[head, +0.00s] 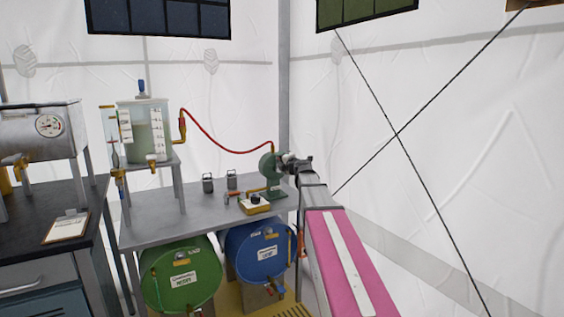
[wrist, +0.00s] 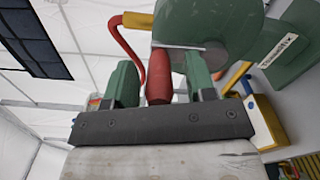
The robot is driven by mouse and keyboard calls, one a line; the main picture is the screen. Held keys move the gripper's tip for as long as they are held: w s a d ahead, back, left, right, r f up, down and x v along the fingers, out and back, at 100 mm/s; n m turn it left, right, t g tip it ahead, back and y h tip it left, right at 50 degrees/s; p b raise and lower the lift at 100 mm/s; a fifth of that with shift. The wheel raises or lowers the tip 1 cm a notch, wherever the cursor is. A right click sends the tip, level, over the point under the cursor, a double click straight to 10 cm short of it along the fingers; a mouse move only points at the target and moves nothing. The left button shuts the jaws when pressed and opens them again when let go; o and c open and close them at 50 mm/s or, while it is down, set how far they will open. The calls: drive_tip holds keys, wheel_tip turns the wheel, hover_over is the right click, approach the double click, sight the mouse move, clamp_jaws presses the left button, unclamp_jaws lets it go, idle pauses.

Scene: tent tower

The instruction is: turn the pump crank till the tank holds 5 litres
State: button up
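The green pump (head: 269,170) stands at the right end of the grey bench. In the wrist view, its round green body (wrist: 215,35) fills the upper middle, and the red crank handle (wrist: 158,78) shows in front of it. My gripper (wrist: 161,80) is open, with one green finger on each side of the handle and visible gaps between. In the head view, my gripper (head: 293,163) is at the pump and hides the handle. The clear tank (head: 146,135) stands on a raised stand at left, partly filled with greenish liquid. Its scale is too small to read.
A red hose (head: 222,143) runs from tank to pump. A yellow box (head: 255,204) and two small grey weights (head: 208,183) sit on the bench (head: 165,232). Green (head: 181,280) and blue (head: 262,251) drums lie below. The tent wall is close at right.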

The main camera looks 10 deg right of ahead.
drive_tip(key=shift+s, duration=0.1)
drive_tip(key=v, duration=1)
drive_tip(key=shift+s, duration=0.3)
drive_tip(key=shift+d, duration=0.1)
